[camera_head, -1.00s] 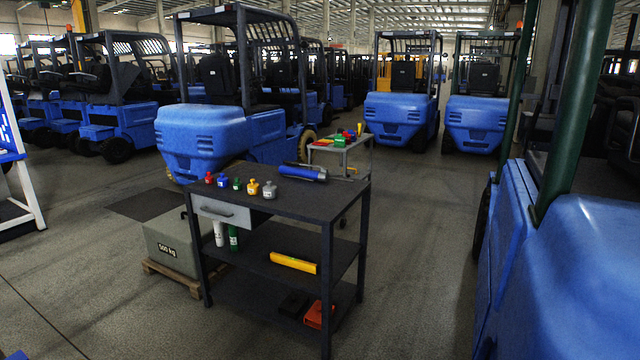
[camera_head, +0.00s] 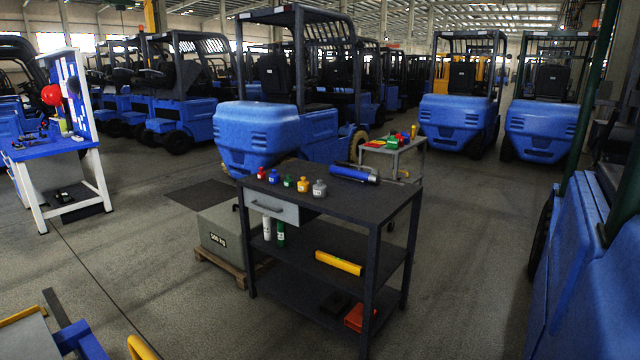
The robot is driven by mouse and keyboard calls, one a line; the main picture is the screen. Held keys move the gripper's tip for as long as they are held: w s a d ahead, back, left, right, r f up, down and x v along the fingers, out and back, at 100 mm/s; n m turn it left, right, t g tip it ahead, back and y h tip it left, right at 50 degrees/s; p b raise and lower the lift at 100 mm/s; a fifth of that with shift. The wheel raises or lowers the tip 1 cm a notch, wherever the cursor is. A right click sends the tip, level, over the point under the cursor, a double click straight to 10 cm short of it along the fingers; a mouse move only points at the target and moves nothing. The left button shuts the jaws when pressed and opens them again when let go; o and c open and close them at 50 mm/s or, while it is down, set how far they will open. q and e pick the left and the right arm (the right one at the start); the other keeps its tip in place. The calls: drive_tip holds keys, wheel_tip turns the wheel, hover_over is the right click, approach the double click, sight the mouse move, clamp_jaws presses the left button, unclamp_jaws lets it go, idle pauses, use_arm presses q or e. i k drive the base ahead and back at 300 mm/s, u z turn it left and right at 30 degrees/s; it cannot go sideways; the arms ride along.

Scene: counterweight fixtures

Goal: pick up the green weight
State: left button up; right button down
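The green weight (camera_head: 288,182) is a small knobbed piece standing upright on top of a dark work table (camera_head: 375,202). It stands in a row between the blue weight (camera_head: 273,177) and the yellow weight (camera_head: 303,185). The red weight (camera_head: 261,173) is at the left end of the row and the grey weight (camera_head: 319,188) at the right end. Neither of my grippers is in view.
A blue cylindrical tool (camera_head: 352,174) lies behind the weights. A 500 kg block (camera_head: 222,236) on a pallet stands left of the table. A blue workbench (camera_head: 50,145) is at the left, a forklift (camera_head: 590,250) close at the right. Floor before the table is clear.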

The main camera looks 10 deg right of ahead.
sight(288, 183)
drive_tip(key=z, duration=0.5)
drive_tip(key=i, duration=1.35)
drive_tip(key=u, duration=0.4)
drive_tip(key=i, duration=1.95)
drive_tip(key=z, duration=0.75)
